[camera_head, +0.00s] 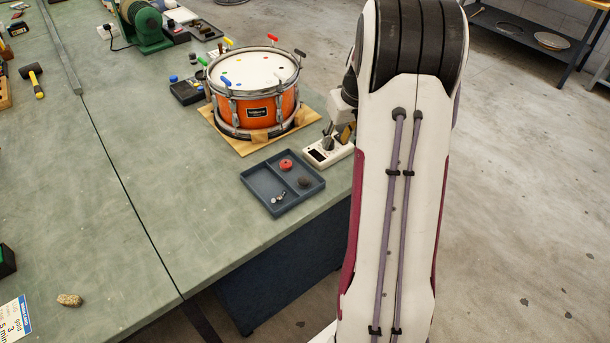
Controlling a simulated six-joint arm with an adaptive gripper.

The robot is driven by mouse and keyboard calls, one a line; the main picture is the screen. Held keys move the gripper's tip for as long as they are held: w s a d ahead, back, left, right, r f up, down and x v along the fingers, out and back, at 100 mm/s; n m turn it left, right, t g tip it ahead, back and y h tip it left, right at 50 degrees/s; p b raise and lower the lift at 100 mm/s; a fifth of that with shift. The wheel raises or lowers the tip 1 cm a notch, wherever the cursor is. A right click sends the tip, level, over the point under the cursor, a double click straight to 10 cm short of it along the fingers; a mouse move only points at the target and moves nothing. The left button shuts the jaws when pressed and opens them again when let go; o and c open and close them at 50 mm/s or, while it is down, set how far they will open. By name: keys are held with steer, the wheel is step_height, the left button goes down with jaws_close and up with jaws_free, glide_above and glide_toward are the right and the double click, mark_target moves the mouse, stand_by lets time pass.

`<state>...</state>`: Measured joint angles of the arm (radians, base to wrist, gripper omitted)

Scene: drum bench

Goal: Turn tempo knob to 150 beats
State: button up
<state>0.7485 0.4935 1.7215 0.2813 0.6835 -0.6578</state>
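A small white box (316,159) with a dark display stands near the bench's right edge, right of the drum. It looks like the tempo unit; its knob cannot be made out and the display is too small to read. My gripper (336,139) is over the right part of this box, with dark finger parts close to its top. My arm covers much of the gripper. I cannot tell whether the fingers touch the knob or are open or shut.
An orange drum (258,108) with coloured marks stands on a wooden board (246,148). A grey divided tray (271,210) holds a red round piece (285,164) and small parts. A black box (187,92) and a green machine (143,27) stand farther back.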

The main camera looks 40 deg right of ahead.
steer(key=s+a+r, duration=0.2)
steer(key=s+a, duration=0.2)
steer(key=a, duration=0.2)
steer(key=s+a+r+m+g, duration=0.1)
steer(key=s+a+r, duration=0.2)
steer(key=a, duration=0.4)
steer(key=s+a+r, duration=0.3)
steer(key=s+a, duration=0.1)
steer(key=a, duration=0.2)
steer(key=shift+s+a+g, duration=0.3)
steer(key=shift+a, duration=0.1)
stand_by(0.4)
steer(key=w+d+f+m, duration=0.1)
steer(key=w+d+f, duration=0.3)
steer(key=d, duration=0.4)
steer(key=w+d+f+m, duration=0.1)
steer(key=w+d+f, duration=0.3)
steer(key=d, duration=0.4)
steer(key=w+d+r+n+t, duration=0.2)
steer(key=w+d, duration=0.3)
steer(key=d, duration=0.1)
steer(key=shift+w, duration=0.4)
